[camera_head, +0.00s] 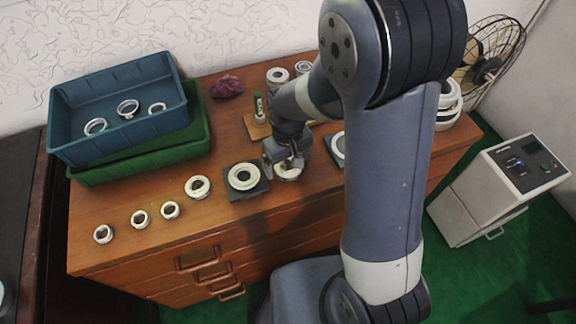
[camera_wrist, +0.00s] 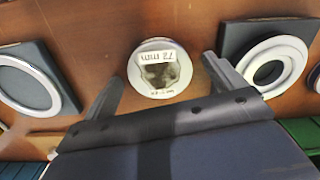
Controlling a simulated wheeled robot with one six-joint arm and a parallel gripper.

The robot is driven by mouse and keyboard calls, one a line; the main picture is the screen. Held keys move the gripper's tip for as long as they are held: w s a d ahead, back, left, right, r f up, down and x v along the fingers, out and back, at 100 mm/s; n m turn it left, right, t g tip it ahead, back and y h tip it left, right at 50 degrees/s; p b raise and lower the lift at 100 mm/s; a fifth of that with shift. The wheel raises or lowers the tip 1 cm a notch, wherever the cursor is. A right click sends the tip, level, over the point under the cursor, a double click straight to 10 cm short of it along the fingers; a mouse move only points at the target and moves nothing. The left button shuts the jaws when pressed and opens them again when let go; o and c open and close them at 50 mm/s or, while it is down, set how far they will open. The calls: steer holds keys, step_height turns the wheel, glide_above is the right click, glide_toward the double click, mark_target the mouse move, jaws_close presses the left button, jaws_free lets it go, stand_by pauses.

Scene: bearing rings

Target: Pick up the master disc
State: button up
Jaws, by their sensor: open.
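A round pale disc with a printed label and a dim centre (camera_wrist: 160,84) lies flat on the wooden top, in the middle of the wrist view. I take it to be the master disc, though I cannot read the label surely. In the head view its pale rim (camera_head: 287,175) shows just below my gripper (camera_head: 283,161), which partly hides it. In the wrist view my gripper (camera_wrist: 163,68) is open, with one finger on each side of the disc. The fingers look apart from it; their height above the top is hard to tell.
A ring on a dark square pad (camera_head: 243,177) is close on the left; another pad with a ring (camera_head: 338,147) is on the right, partly behind my arm. Several loose rings (camera_head: 198,186) lie further left. A blue bin (camera_head: 75,152) sits on a green one (camera_head: 110,173).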

steer(key=c, duration=1.4)
steer(key=shift+r, duration=0.1)
